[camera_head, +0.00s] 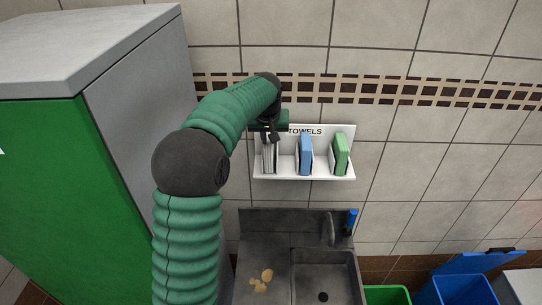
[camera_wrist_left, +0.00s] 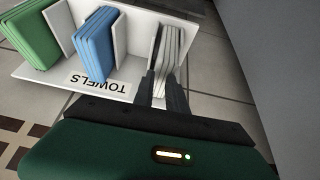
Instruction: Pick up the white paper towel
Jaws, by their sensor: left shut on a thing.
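The white paper towel (camera_head: 269,158) stands in the left compartment of the wall shelf marked TOWELS (camera_head: 287,177). In the left wrist view the white towel (camera_wrist_left: 172,50) is a folded stack standing on edge, near the right end of the shelf (camera_wrist_left: 42,72). My left gripper (camera_head: 271,138) is at the top of this compartment. In the left wrist view its dark fingers (camera_wrist_left: 164,88) are shut on the near edge of the white towel. The towel is still inside the shelf. The fingertips partly cover it. My right gripper is not in view.
Blue towels (camera_head: 305,154) and green towels (camera_head: 341,154) stand in the other compartments. Below is a dark sink (camera_head: 323,270) with a tap, and yellowish bits (camera_head: 261,281) on its counter. A tall green and grey cabinet (camera_head: 150,95) stands close on the left. Bins (camera_head: 465,290) stand at lower right.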

